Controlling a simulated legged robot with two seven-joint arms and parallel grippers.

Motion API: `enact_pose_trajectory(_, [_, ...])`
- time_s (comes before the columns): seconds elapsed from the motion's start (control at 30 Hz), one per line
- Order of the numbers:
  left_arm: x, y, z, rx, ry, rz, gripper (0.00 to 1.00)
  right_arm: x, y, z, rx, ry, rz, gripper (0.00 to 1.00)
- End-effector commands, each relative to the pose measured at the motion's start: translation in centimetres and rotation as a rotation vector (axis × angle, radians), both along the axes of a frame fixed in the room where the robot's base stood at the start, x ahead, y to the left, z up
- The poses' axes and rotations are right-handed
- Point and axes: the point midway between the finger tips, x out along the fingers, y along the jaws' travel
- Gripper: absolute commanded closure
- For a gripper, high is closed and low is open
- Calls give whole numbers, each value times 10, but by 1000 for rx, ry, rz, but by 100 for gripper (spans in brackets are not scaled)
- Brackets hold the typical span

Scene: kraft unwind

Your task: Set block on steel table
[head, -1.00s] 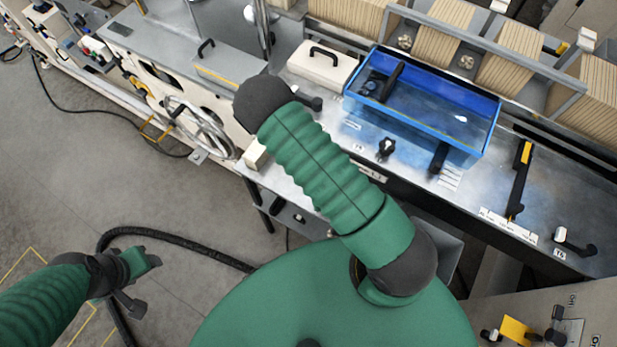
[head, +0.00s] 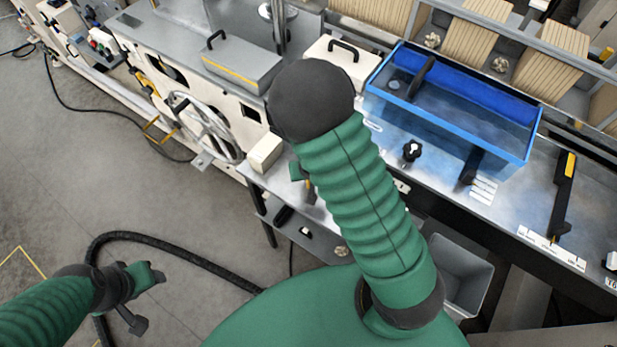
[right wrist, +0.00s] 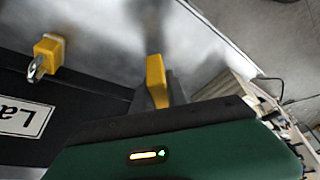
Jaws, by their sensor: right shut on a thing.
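My right gripper (right wrist: 168,98) is shut on a yellow block (right wrist: 156,78), seen as a narrow upright piece in the right wrist view. The block is close to a bright steel surface (right wrist: 90,18); I cannot tell whether they touch. In the head view my right forearm hides most of that gripper and the block. The steel table (head: 398,178) runs from the centre to the right. My left gripper (head: 156,276) is low at the left over the floor, away from the table; its jaws are too small to read.
A blue-rimmed clear tank (head: 450,105) stands on the table, with a black knob (head: 412,151) in front. A cream box (head: 266,152) is at the table's left end. A handwheel (head: 205,128) is further left. A grey bin (head: 462,275) is below. A yellow padlock (right wrist: 48,52) hangs nearby.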

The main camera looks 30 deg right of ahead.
Motion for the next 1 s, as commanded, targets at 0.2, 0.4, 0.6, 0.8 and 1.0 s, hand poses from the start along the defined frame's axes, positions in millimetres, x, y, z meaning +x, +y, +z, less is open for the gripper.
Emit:
enact_pose_trajectory(0.2, [0,0,2,0,1,0,51,-1,0,-28,-2,3,1,100])
enact_pose_trajectory(0.4, [0,0,1,0,1,0,51,-1,0,-28,0,1,0,100])
enact_pose_trajectory(0.6, [0,0,1,0,1,0,51,-1,0,-29,0,1,1,60])
enact_pose_trajectory(0.8, [0,0,1,0,1,0,51,-1,0,-29,0,1,1,60])
enact_pose_trajectory(1.0, [0,0,1,0,0,0,51,-3,2,-19,2,-2,0,60])
